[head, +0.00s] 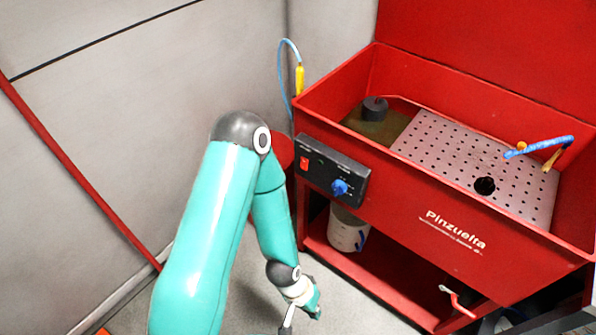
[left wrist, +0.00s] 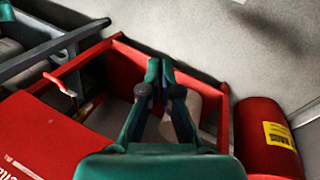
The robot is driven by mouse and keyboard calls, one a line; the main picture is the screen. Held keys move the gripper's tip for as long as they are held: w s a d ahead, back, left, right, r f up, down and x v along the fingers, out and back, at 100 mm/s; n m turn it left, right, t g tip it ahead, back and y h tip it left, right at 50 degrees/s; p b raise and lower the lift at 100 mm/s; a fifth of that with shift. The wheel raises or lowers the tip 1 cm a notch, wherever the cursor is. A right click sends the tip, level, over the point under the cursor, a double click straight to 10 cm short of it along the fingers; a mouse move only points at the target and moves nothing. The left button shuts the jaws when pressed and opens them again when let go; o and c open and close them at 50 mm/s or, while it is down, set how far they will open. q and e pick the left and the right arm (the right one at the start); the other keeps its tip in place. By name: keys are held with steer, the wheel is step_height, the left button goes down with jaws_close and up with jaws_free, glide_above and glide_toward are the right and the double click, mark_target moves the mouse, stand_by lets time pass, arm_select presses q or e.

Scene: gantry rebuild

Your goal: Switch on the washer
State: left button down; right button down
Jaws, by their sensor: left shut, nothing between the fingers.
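The red parts washer (head: 400,190) stands at the right in the head view. A black control panel (head: 330,172) on its front left carries a red switch (head: 304,162) and a blue knob (head: 340,187). I cannot tell whether the switch is on. My left gripper (left wrist: 160,70) is shut and empty in the left wrist view, with the washer's red lower frame behind it. In the head view it is low at the bottom edge, below and apart from the panel, and partly cut off. My right gripper is not in view.
A red cylinder (left wrist: 262,130) with a yellow label stands right of the gripper in the left wrist view. A white container (head: 347,230) sits on the washer's lower shelf. A blue hose (head: 284,75) hangs by the wall. Grey floor lies left of the washer.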

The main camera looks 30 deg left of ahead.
arm_select(q)
steer(key=w+a+n+t+y+b, duration=0.1)
steer(key=w+a+n+t+b, duration=0.8)
steer(key=w+a+b, duration=0.6)
steer(key=a+r+n+t+y+b, duration=0.1)
steer(key=a+r+n+t+b, duration=0.5)
steer(key=a+r+b, duration=0.4)
step_height(320, 180, up, 3)
steer(key=s+t+b, duration=0.1)
steer(key=b, duration=0.2)
steer(key=shift+y, duration=0.4)
steer(key=shift+w+b, duration=0.1)
steer(key=shift+b, duration=0.2)
steer(key=b, duration=0.4)
glide_toward(303, 168)
steer(key=w, duration=0.4)
steer(key=w+f, duration=0.1)
steer(key=w, duration=0.1)
steer(key=shift+d, duration=0.25)
steer(key=shift+w, duration=0.6)
